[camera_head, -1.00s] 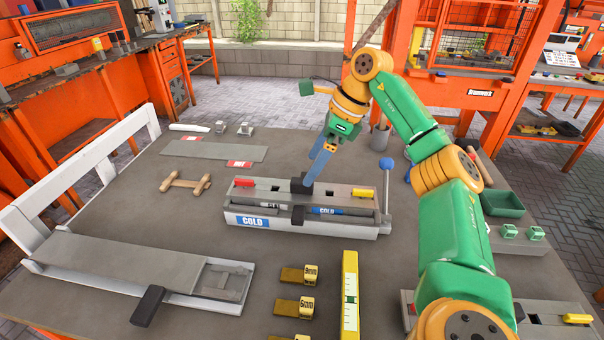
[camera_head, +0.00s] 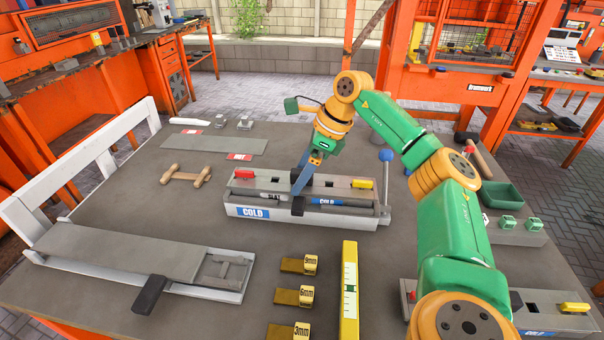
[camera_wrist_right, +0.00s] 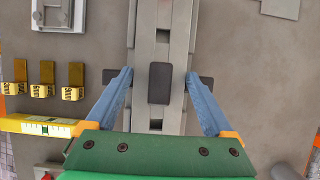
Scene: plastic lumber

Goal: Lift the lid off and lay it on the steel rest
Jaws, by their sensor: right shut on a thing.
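A long grey mould marked COLD (camera_head: 253,212) stands in the middle of the table, with a red block at its left end and a yellow block at its right end. Its grey lid (camera_wrist_right: 165,20) shows from above in the right wrist view, with a black pad in its middle and black tabs at both sides. My right gripper (camera_wrist_right: 159,76) has its blue fingers against the two long sides of the lid, shut on it. A flat grey plate with red-white marks (camera_head: 215,144), perhaps the steel rest, lies behind to the left.
A grey slab on a white frame (camera_head: 120,255) lies front left. Yellow gauge blocks (camera_head: 305,296) and a yellow level (camera_head: 349,295) lie in front. A wooden-handled piece (camera_head: 186,175) lies left of the mould. A blue-knobbed lever (camera_head: 385,156) stands at its right end.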

